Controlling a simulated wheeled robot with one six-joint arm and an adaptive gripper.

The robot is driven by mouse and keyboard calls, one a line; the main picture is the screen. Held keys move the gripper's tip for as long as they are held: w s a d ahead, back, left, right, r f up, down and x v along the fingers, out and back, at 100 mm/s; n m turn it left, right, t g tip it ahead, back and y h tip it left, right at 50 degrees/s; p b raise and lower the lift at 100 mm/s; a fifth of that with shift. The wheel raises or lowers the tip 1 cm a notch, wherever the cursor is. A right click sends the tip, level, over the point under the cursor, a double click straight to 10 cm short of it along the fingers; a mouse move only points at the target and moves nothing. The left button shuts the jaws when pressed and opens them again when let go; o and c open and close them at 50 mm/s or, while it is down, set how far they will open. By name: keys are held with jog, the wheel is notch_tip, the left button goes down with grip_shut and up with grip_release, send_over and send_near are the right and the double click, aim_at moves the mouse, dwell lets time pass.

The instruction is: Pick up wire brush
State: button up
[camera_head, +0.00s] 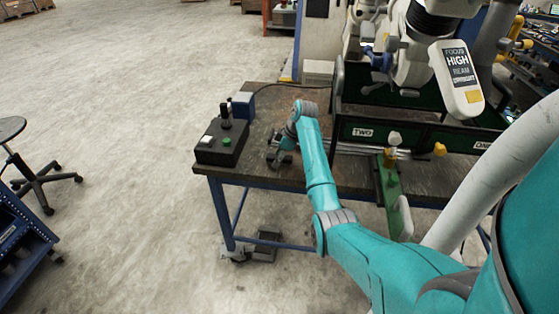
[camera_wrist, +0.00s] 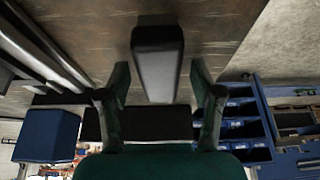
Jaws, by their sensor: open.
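A dark grey, long, smooth block with a rounded black end (camera_wrist: 157,62) lies on the tabletop in the wrist view. It looks like the wire brush, but no bristles show, so I cannot be sure. My gripper (camera_wrist: 159,80) is open, with one finger on each side of this block and a visible gap at both sides. In the head view my gripper (camera_head: 280,158) is low over the workbench, just right of the black control box. There the brush cannot be told apart from the dark gripper parts.
The black control box (camera_head: 222,142) with a joystick and a green button stands close left of my gripper. A blue box (camera_head: 243,106) is behind it. The wooden workbench (camera_head: 262,98) also bears the large microscope arm (camera_head: 412,65) at right. A green drawer marked TWO (camera_head: 363,133) is nearby.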

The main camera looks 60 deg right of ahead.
jog(key=shift+f, duration=0.15)
grip_shut()
dwell(0.4)
notch_tip(320, 180, up, 11)
jog(key=shift+f, duration=0.2)
dwell(0.4)
